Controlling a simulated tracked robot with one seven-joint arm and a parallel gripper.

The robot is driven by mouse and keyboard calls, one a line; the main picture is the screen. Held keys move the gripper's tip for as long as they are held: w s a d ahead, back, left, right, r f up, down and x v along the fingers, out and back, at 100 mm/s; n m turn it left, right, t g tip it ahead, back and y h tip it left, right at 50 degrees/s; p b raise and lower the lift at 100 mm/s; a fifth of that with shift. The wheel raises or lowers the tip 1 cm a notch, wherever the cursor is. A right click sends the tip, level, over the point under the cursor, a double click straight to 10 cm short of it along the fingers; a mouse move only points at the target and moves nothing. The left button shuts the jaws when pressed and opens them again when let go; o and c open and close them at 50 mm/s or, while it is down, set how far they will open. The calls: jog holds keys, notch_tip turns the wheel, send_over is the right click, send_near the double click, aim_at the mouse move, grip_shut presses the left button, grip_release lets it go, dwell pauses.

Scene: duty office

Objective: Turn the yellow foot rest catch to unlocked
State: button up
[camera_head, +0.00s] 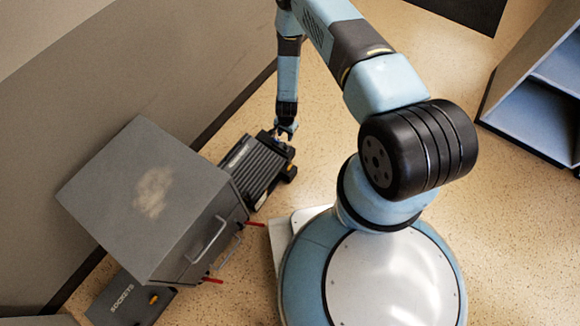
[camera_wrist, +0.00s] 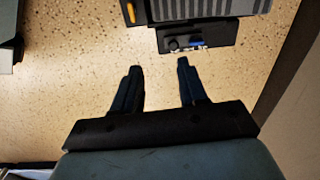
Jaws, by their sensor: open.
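The foot rest (camera_head: 262,168) is a dark ribbed block on the floor beside the grey cabinet. Its ribbed top also shows at the upper edge of the wrist view (camera_wrist: 215,8). A small yellow piece, seemingly the catch (camera_wrist: 131,12), sits on the foot rest's dark left side in the wrist view, partly cut off by the frame. Its lock position cannot be read. My gripper (camera_head: 287,131) is at the foot rest's far end. In the wrist view my gripper (camera_wrist: 159,68) is open and empty, its fingertips just short of a dark end bracket (camera_wrist: 215,37) with a blue part.
A grey cabinet (camera_head: 150,195) with handles and red pegs (camera_head: 213,280) stands beside the foot rest. A box marked SOCKETS (camera_head: 125,300) lies in front. A wall (camera_head: 130,70) runs behind. Blue shelves (camera_head: 540,100) stand at right. Speckled floor right of the foot rest is clear.

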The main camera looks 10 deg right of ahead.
send_over(290, 167)
notch_tip(290, 167, down, 7)
jog(key=shift+m, duration=0.3)
notch_tip(290, 167, down, 14)
jog(key=shift+w+a+f, duration=0.1)
grip_shut()
dwell(0.6)
